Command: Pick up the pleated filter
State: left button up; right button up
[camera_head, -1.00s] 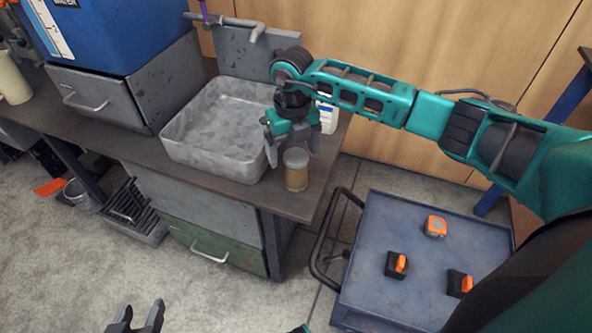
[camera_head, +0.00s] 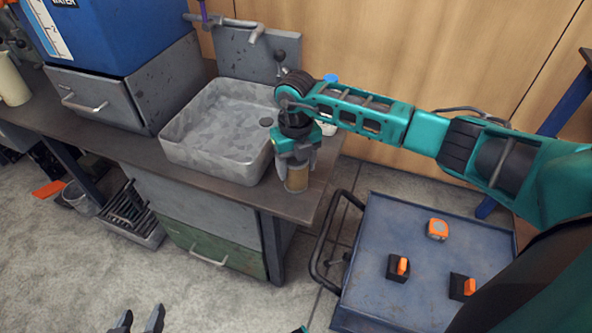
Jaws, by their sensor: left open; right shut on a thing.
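The pleated filter (camera_head: 296,181) is a small tan cylinder standing upright on the dark bench top, right of the metal sink basin. My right gripper (camera_head: 296,174) comes down over it from above, with its fingers on either side of its upper part, shut on it. The top of the filter is hidden by the gripper. My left gripper (camera_head: 139,321) is open and empty at the bottom edge, low over the floor and far from the filter; only its fingertips show.
The grey sink basin (camera_head: 184,163) stands close left of the filter. A white bottle with a blue cap (camera_head: 330,79) is partly hidden behind my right arm. A blue cart (camera_head: 365,287) at lower right carries an orange tape measure (camera_head: 437,229) and two black-and-orange items.

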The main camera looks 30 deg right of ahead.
jog(key=c, duration=0.4)
jog(key=shift+r, duration=0.15)
